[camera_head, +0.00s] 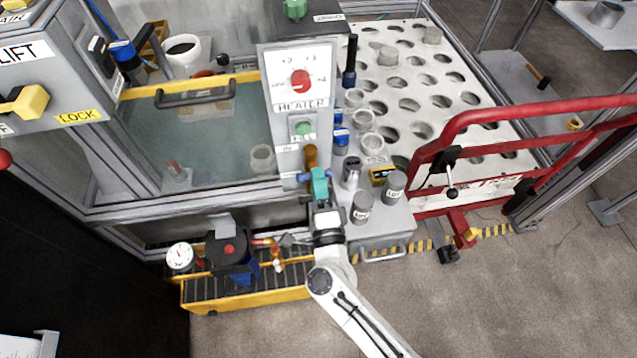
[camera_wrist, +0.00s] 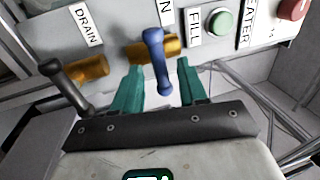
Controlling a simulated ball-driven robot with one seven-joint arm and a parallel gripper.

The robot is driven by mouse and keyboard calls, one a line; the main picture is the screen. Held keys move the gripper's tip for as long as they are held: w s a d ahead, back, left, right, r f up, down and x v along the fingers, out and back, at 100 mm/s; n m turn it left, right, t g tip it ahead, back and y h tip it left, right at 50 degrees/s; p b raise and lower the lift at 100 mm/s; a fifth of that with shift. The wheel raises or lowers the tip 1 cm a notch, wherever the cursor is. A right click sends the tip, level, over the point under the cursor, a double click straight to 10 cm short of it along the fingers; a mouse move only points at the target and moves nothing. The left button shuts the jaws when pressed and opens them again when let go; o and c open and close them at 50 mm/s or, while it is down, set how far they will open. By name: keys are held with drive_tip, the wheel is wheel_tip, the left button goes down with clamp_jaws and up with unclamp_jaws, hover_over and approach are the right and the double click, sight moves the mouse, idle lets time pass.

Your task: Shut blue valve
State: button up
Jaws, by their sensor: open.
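The blue valve is a blue lever handle (camera_wrist: 157,65) on a brass fitting (camera_wrist: 172,46), mounted on a grey panel under a partly cut-off label ending in N. The lever points down from the fitting, across the pipe, in the wrist view. In the head view the blue handle (camera_head: 304,176) shows at the foot of the heater column, partly hidden by my gripper. My gripper (camera_wrist: 160,72) has two teal fingers, open, one on each side of the lever in the wrist view. I cannot tell whether either touches it. My gripper also shows in the head view (camera_head: 320,178).
A second valve with a dark lever (camera_wrist: 66,86) sits left of my fingers under the DRAIN label (camera_wrist: 87,26). A green FILL button (camera_wrist: 220,22) is at the right. Grey cylinders (camera_head: 362,207) stand right of my gripper, with a red rail (camera_head: 450,135) beyond.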

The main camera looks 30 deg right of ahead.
drive_tip(key=b+v, duration=0.1)
drive_tip(key=v, duration=0.9)
drive_tip(key=shift+s+b, duration=0.3)
drive_tip(key=shift+s, duration=0.1)
drive_tip(key=shift+a+f, duration=0.1)
drive_tip(key=shift+a, duration=0.05)
drive_tip(key=w+a+r+n+g+y+p, duration=0.1)
drive_tip(key=w+a+n+g+y, duration=0.3)
drive_tip(key=n+y, duration=0.85)
drive_tip(key=s+d+f+n+g+h+p, duration=0.1)
drive_tip(key=s+d+n+g+h, duration=0.2)
drive_tip(key=s+d+g, duration=0.4)
drive_tip(key=s+d+f+n+g+h, duration=0.1)
drive_tip(key=s+d+n+g+h, duration=0.2)
drive_tip(key=s, duration=1.1)
drive_tip(key=d+n+g, duration=0.3)
drive_tip(key=d+g, duration=0.1)
drive_tip(key=d, duration=0.1)
drive_tip(key=shift+s+f+p, duration=0.2)
drive_tip(key=shift+f+p, duration=0.15)
